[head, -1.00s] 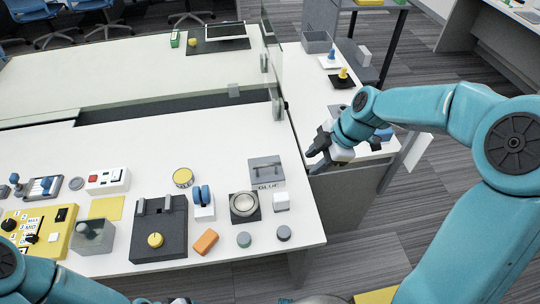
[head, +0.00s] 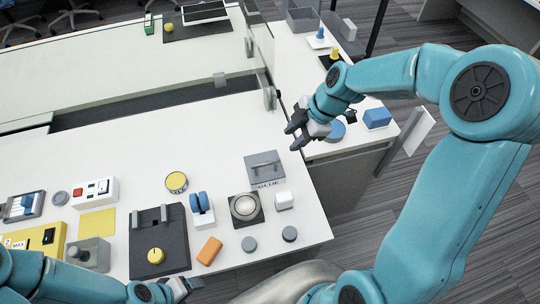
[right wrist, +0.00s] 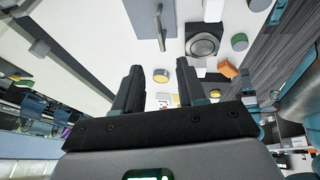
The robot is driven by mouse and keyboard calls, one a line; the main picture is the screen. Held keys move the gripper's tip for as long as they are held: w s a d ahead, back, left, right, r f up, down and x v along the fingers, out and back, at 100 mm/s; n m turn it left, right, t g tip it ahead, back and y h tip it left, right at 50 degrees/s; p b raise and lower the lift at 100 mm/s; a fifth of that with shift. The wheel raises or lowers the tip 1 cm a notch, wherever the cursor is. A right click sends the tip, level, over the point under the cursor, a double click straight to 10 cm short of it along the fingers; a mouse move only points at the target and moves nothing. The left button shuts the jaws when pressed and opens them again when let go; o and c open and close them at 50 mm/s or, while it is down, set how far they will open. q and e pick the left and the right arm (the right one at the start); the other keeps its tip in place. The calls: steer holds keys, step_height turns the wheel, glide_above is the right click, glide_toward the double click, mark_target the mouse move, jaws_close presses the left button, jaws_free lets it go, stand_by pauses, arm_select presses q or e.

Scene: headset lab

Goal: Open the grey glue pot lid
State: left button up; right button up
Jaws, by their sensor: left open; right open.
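The grey glue pot (head: 265,178) is a box marked GLUE near the table's right edge, its lid (head: 264,163) lying flat on top with a bar handle. The lid also shows at the top of the right wrist view (right wrist: 145,15). My right gripper (head: 293,133) is open and empty, above and to the right of the pot in the head view, apart from it. Its two fingers also show in the right wrist view (right wrist: 158,85). My left gripper (head: 186,288) is open at the bottom of the head view, in front of the table's near edge.
A clear upright panel (head: 266,85) stands behind.

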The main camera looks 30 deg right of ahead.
mark_target(268, 163)
steer(key=p+x, duration=0.1)
steer(key=x, duration=1.2)
steer(key=shift+w+a+f+p, duration=0.2)
steer(key=shift+w+f+p, duration=0.1)
steer(key=shift+p, duration=0.1)
steer(key=shift+a+f, duration=0.1)
steer(key=shift+f, duration=0.1)
steer(key=shift+s, duration=0.15)
steer(key=c, duration=0.4)
jaws_close()
